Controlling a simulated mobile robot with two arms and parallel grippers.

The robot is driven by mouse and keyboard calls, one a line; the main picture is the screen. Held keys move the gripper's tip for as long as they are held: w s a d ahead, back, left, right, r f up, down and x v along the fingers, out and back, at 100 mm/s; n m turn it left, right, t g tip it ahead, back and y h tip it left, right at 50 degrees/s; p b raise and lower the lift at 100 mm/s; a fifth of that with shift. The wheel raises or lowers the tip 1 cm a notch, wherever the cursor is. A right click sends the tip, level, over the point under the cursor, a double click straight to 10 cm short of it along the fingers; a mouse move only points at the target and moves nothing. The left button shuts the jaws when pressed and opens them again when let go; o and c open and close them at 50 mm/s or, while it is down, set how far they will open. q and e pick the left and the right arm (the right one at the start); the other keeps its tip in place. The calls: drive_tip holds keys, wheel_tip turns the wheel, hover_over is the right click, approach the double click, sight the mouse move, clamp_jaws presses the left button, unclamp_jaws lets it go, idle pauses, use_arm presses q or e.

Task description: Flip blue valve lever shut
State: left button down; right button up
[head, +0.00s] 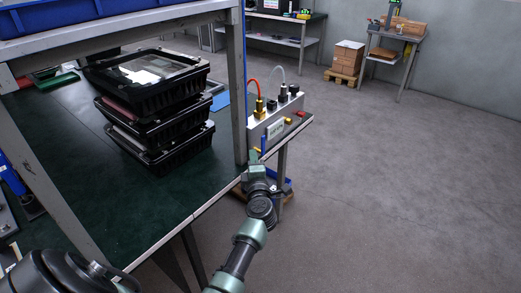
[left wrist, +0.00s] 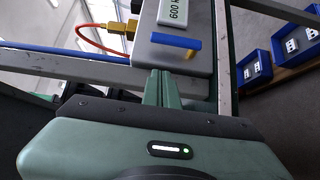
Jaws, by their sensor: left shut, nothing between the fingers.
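The blue valve lever (left wrist: 175,40) lies crosswise on the face of a pale grey block (left wrist: 160,55) in the left wrist view, with a bit of brass at its right end. In the head view the lever (head: 263,143) is a small upright blue strip at the block's near end, just above my gripper. My left gripper (head: 254,165) is shut and empty. In the left wrist view its fingertips (left wrist: 159,74) point at the lever, with a small gap showing between them. My right gripper is not in view.
The block (head: 275,117) carries a red hose, a pale hose and brass and black fittings on a small stand. A bench post (head: 237,90) rises close left of it. Stacked black housings (head: 155,110) sit on the green bench. Open floor (head: 400,190) lies to the right.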

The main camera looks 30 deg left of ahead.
sight(258, 150)
use_arm(q)
drive_tip(key=w, duration=0.3)
drive_tip(key=w+b, duration=0.1)
drive_tip(key=w, duration=0.1)
drive_tip(key=shift+w+a, duration=0.15)
drive_tip(key=shift+a, duration=0.2)
